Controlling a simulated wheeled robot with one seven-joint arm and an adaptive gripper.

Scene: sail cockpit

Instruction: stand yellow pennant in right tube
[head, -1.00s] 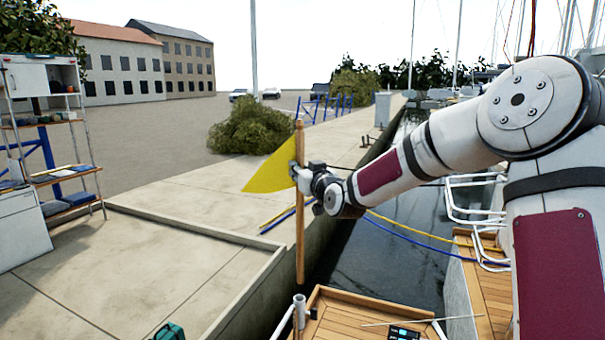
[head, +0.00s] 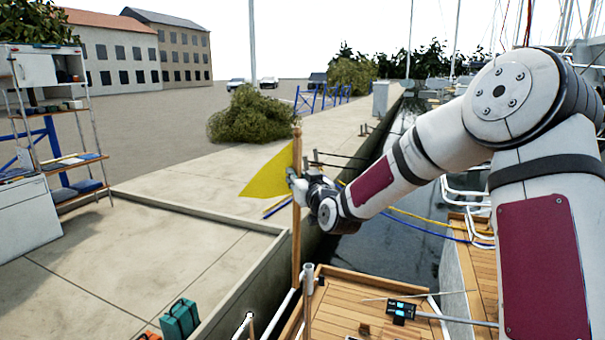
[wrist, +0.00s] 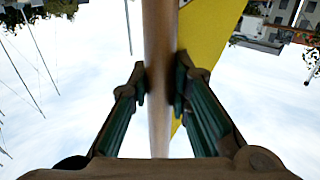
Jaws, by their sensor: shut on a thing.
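The yellow pennant (head: 268,177) is on a wooden pole that stands roughly upright in the head view. My gripper (head: 294,176) is shut on the pole beside the cloth. In the wrist view the pole (wrist: 158,50) passes between the two fingers, with yellow cloth (wrist: 207,40) to its right. The pole's lower end shows just left of a grey upright tube (head: 308,279) at the boat's edge; I cannot tell their depth gap. A second short upright piece (head: 250,322) stands lower left, partly cut off; whether it is a tube is unclear.
A wooden deck (head: 350,290) with a small dark device (head: 400,310) lies right of the tube. A concrete quay (head: 130,270) with a teal case (head: 180,320) lies left. Water (head: 385,255) is behind the deck. A shelf (head: 70,160) stands far left.

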